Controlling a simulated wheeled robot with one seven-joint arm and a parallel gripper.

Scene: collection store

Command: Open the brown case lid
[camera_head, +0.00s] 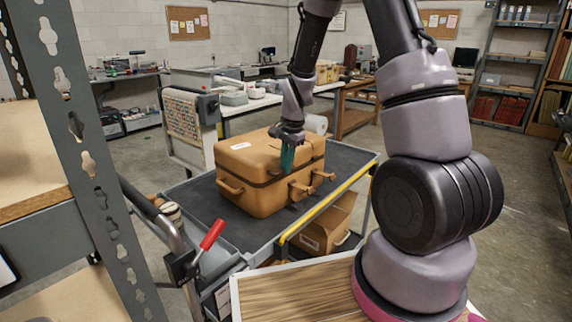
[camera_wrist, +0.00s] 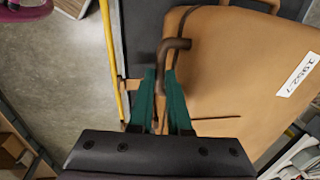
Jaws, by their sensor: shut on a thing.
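The brown case (camera_head: 262,195) sits on the dark top of a cart, with a white label on its lid (camera_head: 255,143). The lid looks closed, with a dark seam below it. My gripper (camera_head: 288,160) is at the front edge of the lid, its teal fingers pointing down. In the wrist view my gripper (camera_wrist: 165,75) is shut on a part at the lid's edge, beside a bent brown handle (camera_wrist: 175,44). The fingers hide the exact point of contact. The lid with its label also shows in the wrist view (camera_wrist: 245,75).
The cart (camera_head: 195,203) has a yellow front edge (camera_head: 325,206) and a red-gripped lever (camera_head: 213,234). An open cardboard box (camera_head: 325,228) stands on its lower shelf. A grey perforated rack post (camera_head: 85,130) stands close on the left. Floor is clear to the right.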

